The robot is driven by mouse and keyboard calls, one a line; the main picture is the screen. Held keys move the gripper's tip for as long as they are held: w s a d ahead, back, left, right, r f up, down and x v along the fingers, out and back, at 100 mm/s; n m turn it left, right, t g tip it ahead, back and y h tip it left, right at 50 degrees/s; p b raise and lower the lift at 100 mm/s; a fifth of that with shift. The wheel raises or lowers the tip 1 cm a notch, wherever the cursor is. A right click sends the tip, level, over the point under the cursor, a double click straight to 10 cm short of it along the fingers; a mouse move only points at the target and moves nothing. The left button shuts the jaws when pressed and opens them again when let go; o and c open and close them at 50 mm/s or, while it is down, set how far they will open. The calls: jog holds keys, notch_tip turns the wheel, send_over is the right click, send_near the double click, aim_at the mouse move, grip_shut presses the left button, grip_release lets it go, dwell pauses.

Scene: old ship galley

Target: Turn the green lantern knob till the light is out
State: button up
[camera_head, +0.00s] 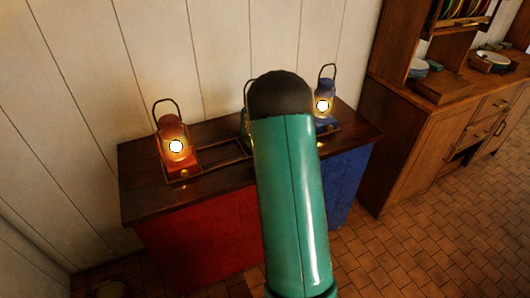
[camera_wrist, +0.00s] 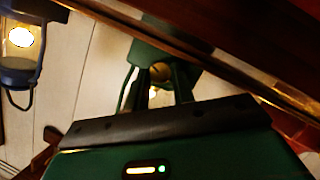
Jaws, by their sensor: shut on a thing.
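The green lantern is mostly hidden behind my arm in the head view; only a strip of its left edge (camera_head: 246,117) shows. In the wrist view its green base (camera_wrist: 150,54) is at the top middle, and the picture is turned over. A round brass-coloured knob (camera_wrist: 160,72) sits on the base. My gripper (camera_wrist: 164,78) has its two dark fingers on either side of the knob, shut on it. A warm glow (camera_wrist: 153,94) shows between the fingers, so the lantern looks lit. My gripper is hidden in the head view.
A lit red lantern (camera_head: 175,143) stands left on the dark cabinet top (camera_head: 140,190). A lit blue lantern (camera_head: 324,112) stands right; it also shows in the wrist view (camera_wrist: 20,75). A low rail (camera_head: 205,173) runs along the lanterns. A wooden dresser (camera_head: 420,140) stands at right.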

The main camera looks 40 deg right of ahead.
jog(key=o, duration=1)
jog(key=v, duration=1.3)
jog(key=shift+s+a+r, duration=0.15)
jog(key=shift+s+a, duration=0.05)
jog(key=shift+s, duration=0.15)
